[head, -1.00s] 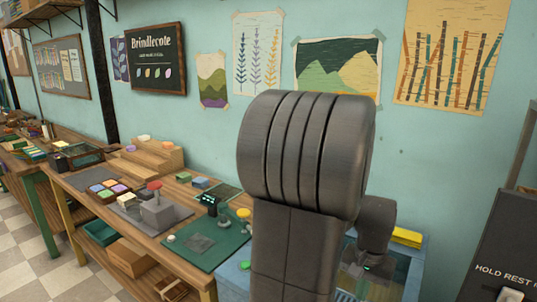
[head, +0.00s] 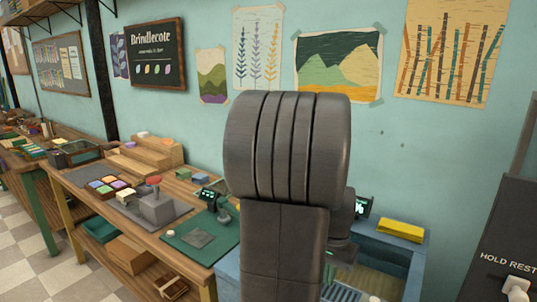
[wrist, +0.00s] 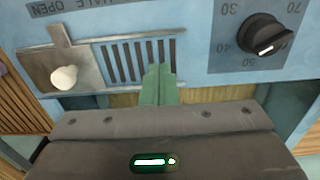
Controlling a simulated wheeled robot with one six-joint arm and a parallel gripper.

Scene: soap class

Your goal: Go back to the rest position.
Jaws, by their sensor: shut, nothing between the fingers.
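My gripper (wrist: 159,72) shows in the wrist view as two green fingers pressed together, with nothing between them. The fingers point at the front of a blue machine (wrist: 200,68). I cannot tell how far apart the fingertips and the panel are. In the head view my dark arm stands large in the middle and hides most of the gripper.
The machine's panel has a white knob (wrist: 64,77) on a metal plate, vent slots (wrist: 138,60) and a black dial (wrist: 262,34). A workbench (head: 75,176) with several items runs left. A dark cabinet (head: 505,235) stands right.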

